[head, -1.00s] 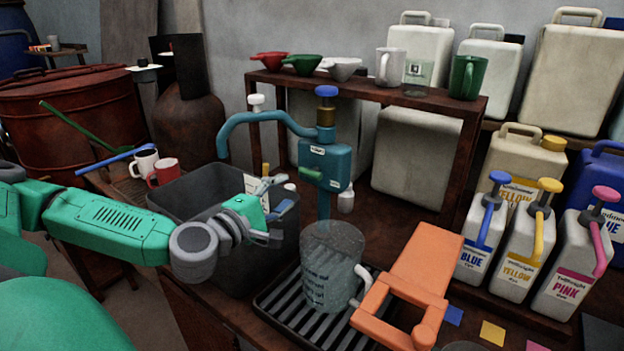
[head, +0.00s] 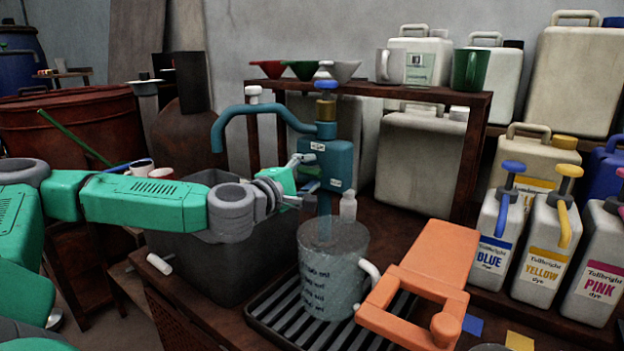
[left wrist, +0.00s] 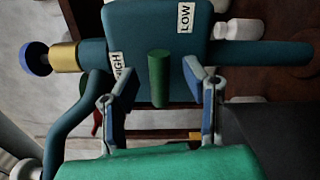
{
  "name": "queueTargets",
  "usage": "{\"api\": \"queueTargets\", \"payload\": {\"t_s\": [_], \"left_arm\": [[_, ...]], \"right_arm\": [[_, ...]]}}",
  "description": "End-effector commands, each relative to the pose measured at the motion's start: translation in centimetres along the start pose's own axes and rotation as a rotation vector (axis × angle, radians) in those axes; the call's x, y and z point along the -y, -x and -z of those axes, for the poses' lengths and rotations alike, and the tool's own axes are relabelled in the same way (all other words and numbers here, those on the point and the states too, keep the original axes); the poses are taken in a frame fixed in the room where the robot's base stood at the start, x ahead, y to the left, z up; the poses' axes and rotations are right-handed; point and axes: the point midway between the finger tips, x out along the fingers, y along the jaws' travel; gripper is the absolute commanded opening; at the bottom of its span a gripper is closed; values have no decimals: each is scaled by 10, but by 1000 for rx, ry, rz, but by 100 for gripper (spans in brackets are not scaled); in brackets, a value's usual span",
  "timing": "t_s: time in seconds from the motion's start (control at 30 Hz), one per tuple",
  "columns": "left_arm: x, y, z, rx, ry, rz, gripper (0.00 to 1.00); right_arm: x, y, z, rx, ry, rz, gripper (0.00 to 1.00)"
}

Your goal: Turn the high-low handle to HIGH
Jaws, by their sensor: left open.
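The teal tap body (head: 335,165) stands behind the clear jug. In the left wrist view its front (left wrist: 150,40) carries a HIGH label (left wrist: 117,66) and a LOW label (left wrist: 186,17). The short green handle (left wrist: 158,78) sticks out from it between these labels. My left gripper (left wrist: 160,77) is open, with one blue-padded finger on each side of the handle. A gap shows between each finger and the handle. In the head view my left gripper (head: 305,173) is at the tap's left side and hides most of the handle. My right gripper is not in view.
A clear jug (head: 330,270) stands on the black drip tray (head: 275,312) below the tap. An orange piece (head: 435,260) lies to its right. A dark bin (head: 205,265) is under my left arm. Dye bottles (head: 495,230) stand at the right.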

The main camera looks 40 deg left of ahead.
Motion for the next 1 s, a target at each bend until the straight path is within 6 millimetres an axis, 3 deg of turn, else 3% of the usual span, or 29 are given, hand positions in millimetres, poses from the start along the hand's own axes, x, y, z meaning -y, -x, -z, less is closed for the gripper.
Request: {"api": "queueTargets", "payload": {"t_s": [0.4, 0.43, 0.53, 0.57, 1.0], "left_arm": [[0, -11, -1, 0, 1, 0, 40], [0, -11, -1, 0, 1, 0, 37], [-1, -11, -2, 0, 0, 0, 1], [0, -11, -2, 0, 0, 0, 0], [3, -10, -2, 4, 55, 5, 0]], "right_arm": [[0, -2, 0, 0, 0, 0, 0], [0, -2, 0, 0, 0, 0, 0], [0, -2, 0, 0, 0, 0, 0], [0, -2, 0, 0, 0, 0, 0], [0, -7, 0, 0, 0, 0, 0]]}}
